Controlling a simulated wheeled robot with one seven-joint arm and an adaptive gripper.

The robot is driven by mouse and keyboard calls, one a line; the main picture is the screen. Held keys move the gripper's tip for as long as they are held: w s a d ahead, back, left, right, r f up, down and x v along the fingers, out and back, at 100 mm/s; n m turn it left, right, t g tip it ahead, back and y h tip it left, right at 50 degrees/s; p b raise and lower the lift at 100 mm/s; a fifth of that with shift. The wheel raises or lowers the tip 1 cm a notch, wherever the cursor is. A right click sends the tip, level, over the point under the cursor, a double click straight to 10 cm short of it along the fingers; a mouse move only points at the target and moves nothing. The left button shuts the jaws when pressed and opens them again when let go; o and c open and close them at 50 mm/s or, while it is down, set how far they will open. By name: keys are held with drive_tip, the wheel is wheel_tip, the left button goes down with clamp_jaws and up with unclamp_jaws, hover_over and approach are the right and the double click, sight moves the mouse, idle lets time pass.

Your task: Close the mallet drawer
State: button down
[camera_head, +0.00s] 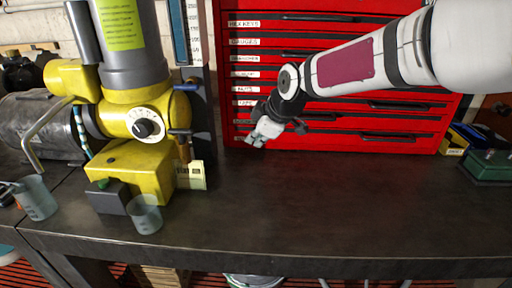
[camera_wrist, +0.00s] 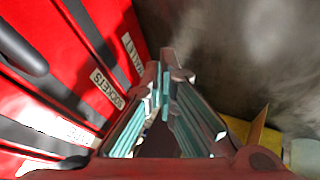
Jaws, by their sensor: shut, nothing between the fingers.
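The red tool cabinet (camera_head: 340,90) stands at the back of the dark table, with several labelled drawers. The mallet drawer (camera_wrist: 112,22) shows in the wrist view at upper left, its white label reading MALLET, beside the drawer labelled SOCKETS. It appears to be the lowest drawer, just above the table. I cannot tell how far it stands out. My gripper (camera_head: 258,138) is in front of the cabinet's lower left part and hides some labels. In the wrist view my gripper (camera_wrist: 165,68) is shut and empty, its fingertips to the right of the MALLET label; contact cannot be told.
A yellow and grey machine (camera_head: 135,125) stands left of my gripper. Clear beakers (camera_head: 146,215) stand at the table's front left. A green box (camera_head: 488,165) is at the far right. The dark table (camera_head: 330,205) is clear in the middle and right.

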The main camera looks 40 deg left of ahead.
drive_tip(key=v, duration=0.8)
drive_tip(key=shift+r, duration=0.25)
drive_tip(key=shift+d+p, duration=0.25)
drive_tip(key=shift+p, duration=0.05)
drive_tip(key=s+d+r+m+t+h+p, duration=0.1)
drive_tip(key=s+d+r+m+h+p, duration=0.2)
drive_tip(key=d, duration=0.8)
drive_tip(key=s+d+r+m+h, duration=0.1)
drive_tip(key=s+d+r+m, duration=0.2)
drive_tip(key=d, duration=0.7)
drive_tip(key=s+d+r+m+t+h+p, duration=0.1)
drive_tip(key=d+r+m+h+p, duration=0.3)
drive_tip(key=d, duration=0.7)
drive_tip(key=s+d+m+y+p, duration=0.1)
drive_tip(key=s+d+m+p, duration=0.1)
drive_tip(key=s+d+m, duration=1.1)
drive_tip(key=s+d, duration=0.4)
drive_tip(key=s, duration=0.3)
drive_tip(key=shift+s+d+f, duration=0.15)
drive_tip(key=shift+d+f, duration=0.2)
drive_tip(key=shift+d, duration=0.05)
drive_tip(key=shift+a, duration=0.15)
